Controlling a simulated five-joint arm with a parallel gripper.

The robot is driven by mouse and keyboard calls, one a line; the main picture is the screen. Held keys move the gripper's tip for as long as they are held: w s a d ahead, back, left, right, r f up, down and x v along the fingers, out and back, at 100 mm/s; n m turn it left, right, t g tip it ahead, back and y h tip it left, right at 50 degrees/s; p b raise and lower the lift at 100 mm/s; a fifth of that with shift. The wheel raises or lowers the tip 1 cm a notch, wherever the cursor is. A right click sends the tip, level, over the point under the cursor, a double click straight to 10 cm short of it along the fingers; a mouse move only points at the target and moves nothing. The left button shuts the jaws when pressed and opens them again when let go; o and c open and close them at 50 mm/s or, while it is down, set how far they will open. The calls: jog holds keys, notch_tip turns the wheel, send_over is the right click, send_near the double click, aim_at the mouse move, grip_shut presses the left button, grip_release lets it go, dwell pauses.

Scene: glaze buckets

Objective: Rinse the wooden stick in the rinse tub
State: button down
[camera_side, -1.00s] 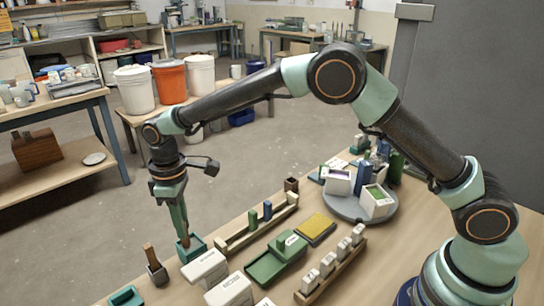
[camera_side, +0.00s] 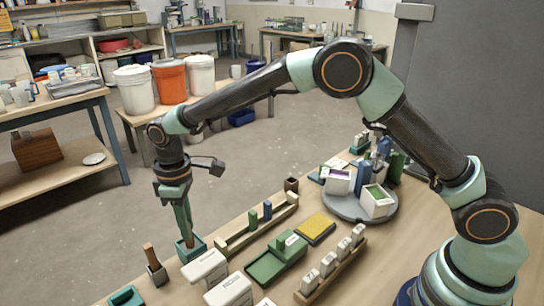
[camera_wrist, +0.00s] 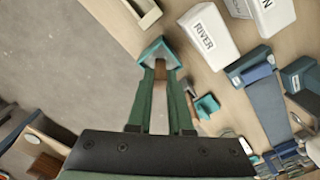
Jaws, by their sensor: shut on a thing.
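My gripper (camera_side: 187,236) points down and is shut on a wooden stick (camera_side: 190,243), whose brown part shows between the green fingertips. The stick's lower end is inside a small square teal tub (camera_side: 182,255) on the near left of the table; its tip is hidden by the tub walls. In the wrist view the tub (camera_wrist: 146,51) is just beyond my fingertips (camera_wrist: 157,75), with the brown stick (camera_wrist: 160,68) between them. I cannot tell whether the stick touches the tub's bottom or walls.
A brown piece (camera_side: 150,253) stands in a small grey holder (camera_side: 157,274) left of the tub. Another teal container (camera_side: 126,297) is at the front edge. White boxes (camera_side: 205,266) stand close on the right, with a cream rack (camera_side: 256,223) behind. Bare floor lies beyond the table edge.

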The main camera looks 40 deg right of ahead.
jog(key=shift+r, duration=0.15)
jog(key=shift+r, duration=2.8)
jog(key=shift+r, duration=2)
